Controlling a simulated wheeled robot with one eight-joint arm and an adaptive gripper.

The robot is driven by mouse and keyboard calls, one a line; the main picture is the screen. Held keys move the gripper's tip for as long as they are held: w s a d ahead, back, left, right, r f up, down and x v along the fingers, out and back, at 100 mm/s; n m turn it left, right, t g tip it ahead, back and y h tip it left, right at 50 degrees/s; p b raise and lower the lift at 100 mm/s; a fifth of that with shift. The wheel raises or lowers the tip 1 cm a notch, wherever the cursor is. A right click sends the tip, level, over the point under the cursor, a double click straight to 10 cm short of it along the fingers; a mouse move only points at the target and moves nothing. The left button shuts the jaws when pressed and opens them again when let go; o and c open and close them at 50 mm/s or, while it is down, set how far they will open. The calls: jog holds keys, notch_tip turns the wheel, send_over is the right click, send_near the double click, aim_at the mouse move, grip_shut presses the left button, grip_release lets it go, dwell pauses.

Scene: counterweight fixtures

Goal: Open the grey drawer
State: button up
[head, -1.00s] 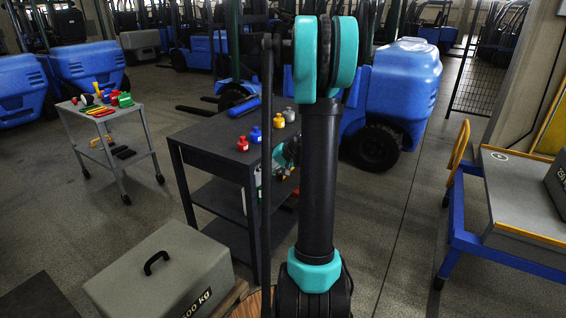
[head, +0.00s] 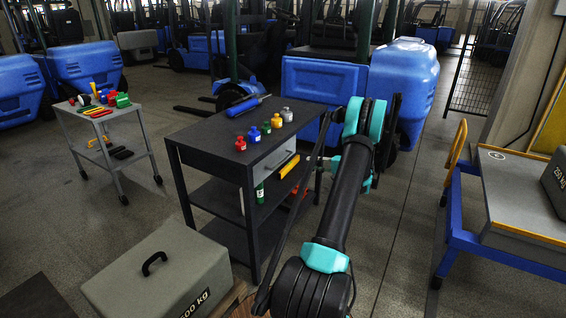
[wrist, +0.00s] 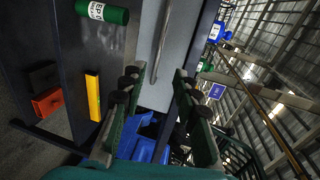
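The grey drawer (head: 268,167) is in the upper right-hand side of the dark cart (head: 205,138). It looks shut, with a pale bar handle (head: 286,160) across its front. In the wrist view the drawer front (wrist: 150,78) is turned on its side, and its handle (wrist: 162,45) lies beyond the fingers. My gripper (wrist: 155,90) is open and empty, its fingers apart and short of the handle. In the head view my arm hides most of the gripper.
Several small bottles (head: 266,128) and a blue tool (head: 247,105) are on the cart top. A yellow bar (head: 289,166) and a green cylinder (head: 260,193) are below it. A grey weight (head: 160,275) stands in front.

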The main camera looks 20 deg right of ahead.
aim_at(283, 161)
jog(key=x, duration=1.6)
jog(key=shift+w+a+f, duration=0.15)
jog(key=shift+w+a, duration=0.1)
jog(key=shift+w, duration=0.1)
grip_shut()
